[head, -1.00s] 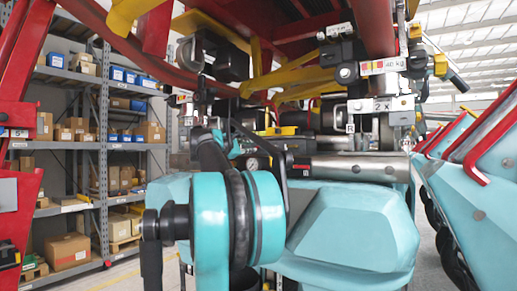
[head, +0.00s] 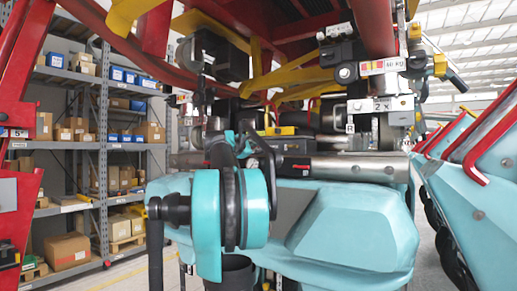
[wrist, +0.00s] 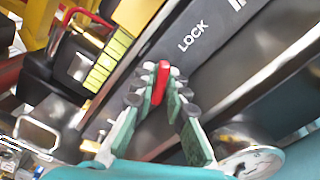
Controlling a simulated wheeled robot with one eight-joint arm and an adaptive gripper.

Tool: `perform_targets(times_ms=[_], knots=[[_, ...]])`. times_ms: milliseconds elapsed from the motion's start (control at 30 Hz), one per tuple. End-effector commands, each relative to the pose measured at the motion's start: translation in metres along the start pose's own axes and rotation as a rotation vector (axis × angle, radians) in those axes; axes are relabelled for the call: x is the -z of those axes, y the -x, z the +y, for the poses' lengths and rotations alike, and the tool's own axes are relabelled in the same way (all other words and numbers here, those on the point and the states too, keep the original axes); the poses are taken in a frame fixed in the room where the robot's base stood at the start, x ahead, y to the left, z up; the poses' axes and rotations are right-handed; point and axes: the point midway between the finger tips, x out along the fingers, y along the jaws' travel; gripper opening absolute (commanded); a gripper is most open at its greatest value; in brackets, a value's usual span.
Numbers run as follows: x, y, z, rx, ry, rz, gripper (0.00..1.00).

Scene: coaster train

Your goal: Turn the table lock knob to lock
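In the wrist view a narrow red knob handle (wrist: 161,82) stands out from a dark grey panel (wrist: 165,125). The white word LOCK (wrist: 193,38) is printed on the panel, above and to the right of the handle. My gripper (wrist: 160,74) has its green-padded fingers on either side of the red handle, with the tips close beside it. The fingers look apart, with dark panel showing between them and the handle lower down. Firm contact is not visible.
Yellow-green ribbed parts (wrist: 108,62) and a metal fitting (wrist: 38,135) lie left of the gripper in the wrist view. In the head view a metal tube (head: 350,167) and teal housing (head: 350,225) are close to the arm. Shelves with boxes (head: 85,140) stand at left.

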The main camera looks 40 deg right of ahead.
Motion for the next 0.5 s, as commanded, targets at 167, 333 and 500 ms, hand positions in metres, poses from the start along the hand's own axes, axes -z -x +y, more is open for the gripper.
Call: perform_targets(times_ms=[167, 333, 500], knots=[[-0.0001, 0.0000, -0.0002, 0.000, 0.000, 0.000, 0.00], [-0.0001, -0.0001, -0.0002, 0.000, -0.019, -0.001, 0.00], [-0.0001, -0.0002, -0.0002, 0.001, -0.088, -0.001, 0.00]])
